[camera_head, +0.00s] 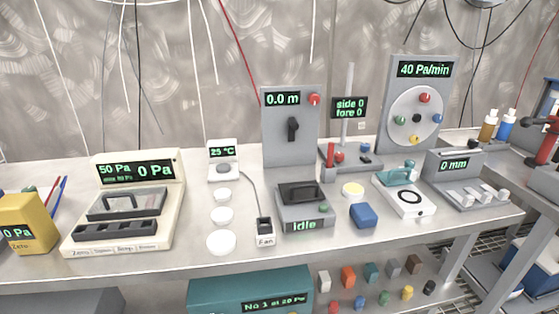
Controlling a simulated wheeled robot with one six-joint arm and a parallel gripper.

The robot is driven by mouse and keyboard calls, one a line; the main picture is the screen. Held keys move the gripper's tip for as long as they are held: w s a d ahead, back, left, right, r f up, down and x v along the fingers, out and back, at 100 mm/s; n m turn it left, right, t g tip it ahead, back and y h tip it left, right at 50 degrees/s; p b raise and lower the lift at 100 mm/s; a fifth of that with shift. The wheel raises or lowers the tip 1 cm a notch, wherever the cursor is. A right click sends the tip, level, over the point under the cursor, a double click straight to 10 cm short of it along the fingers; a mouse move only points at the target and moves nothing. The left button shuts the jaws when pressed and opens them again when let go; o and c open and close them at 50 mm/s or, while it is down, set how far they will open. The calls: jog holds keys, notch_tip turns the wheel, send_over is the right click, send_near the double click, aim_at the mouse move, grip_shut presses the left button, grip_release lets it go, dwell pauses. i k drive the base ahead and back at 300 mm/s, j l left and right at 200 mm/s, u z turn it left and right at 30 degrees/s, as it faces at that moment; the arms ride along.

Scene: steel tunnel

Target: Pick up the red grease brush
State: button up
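A thin red stick (54,186), which may be the red grease brush, leans up beside a thin blue stick (62,186) at the far left of the bench. Both stand behind or beside the yellow box (27,222), and their lower ends are hidden. No bristles can be made out at this size. My gripper is not in view.
The steel bench (190,262) holds a cream gauge unit (165,200), white discs (221,242), a grey device (312,218) reading "idle", a blue block (362,215) and a dial panel (393,82). Bare bench shows along the front edge. Cables hang behind.

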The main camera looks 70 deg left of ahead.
aim_at(331, 146)
jog(key=u, duration=2)
